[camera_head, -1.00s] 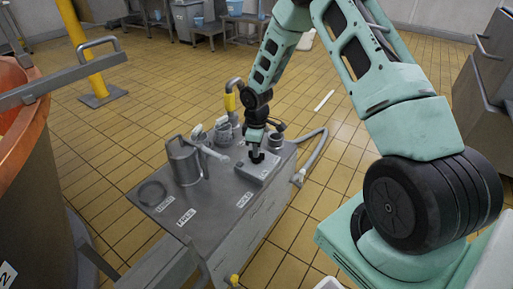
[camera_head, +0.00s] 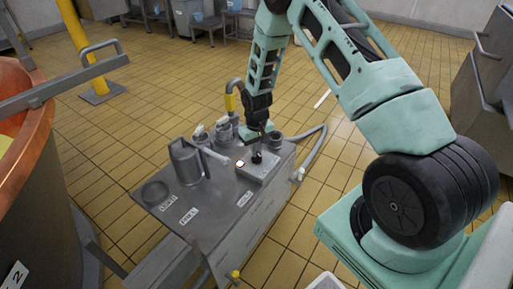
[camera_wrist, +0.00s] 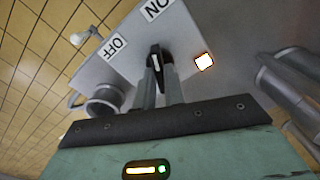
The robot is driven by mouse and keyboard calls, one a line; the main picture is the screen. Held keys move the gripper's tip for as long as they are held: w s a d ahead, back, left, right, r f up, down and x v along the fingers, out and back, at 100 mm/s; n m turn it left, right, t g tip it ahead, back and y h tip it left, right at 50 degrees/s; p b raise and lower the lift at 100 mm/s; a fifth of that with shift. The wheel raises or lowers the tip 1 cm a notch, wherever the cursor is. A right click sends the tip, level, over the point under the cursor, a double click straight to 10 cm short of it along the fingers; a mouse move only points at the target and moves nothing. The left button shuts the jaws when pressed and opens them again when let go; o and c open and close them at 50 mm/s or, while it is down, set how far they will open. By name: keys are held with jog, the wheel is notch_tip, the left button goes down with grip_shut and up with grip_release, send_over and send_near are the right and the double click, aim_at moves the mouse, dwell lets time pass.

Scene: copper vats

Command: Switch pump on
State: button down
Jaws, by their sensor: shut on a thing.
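The pump's control box (camera_head: 270,168) is a grey box on top of the metal cart. Its black rotary knob (camera_head: 257,158) carries a white pointer line; the knob (camera_wrist: 154,57) lies between my fingers in the wrist view. My gripper (camera_head: 259,146) reaches down from above, and in the wrist view my gripper (camera_wrist: 160,76) is shut on the knob. The ON label (camera_wrist: 158,8) and the OFF label (camera_wrist: 113,46) show beside it, and the pointer is turned towards the ON side. A square lamp (camera_wrist: 204,62) glows bright; the lamp (camera_head: 240,163) is also lit in the head view.
A grey jug (camera_head: 186,163) and a dark ring-shaped dish (camera_head: 154,193) stand on the cart left of the box. A copper vat (camera_head: 30,150) stands at the far left. Tiled floor lies open around the cart.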

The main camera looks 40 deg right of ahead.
jog(key=shift+m, duration=0.6)
jog(key=c, duration=1.5)
grip_release()
jog(key=shift+r, duration=0.1)
notch_tip(320, 180, up, 17)
jog(key=shift+r+p, duration=0.1)
jog(key=shift+p, duration=0.95)
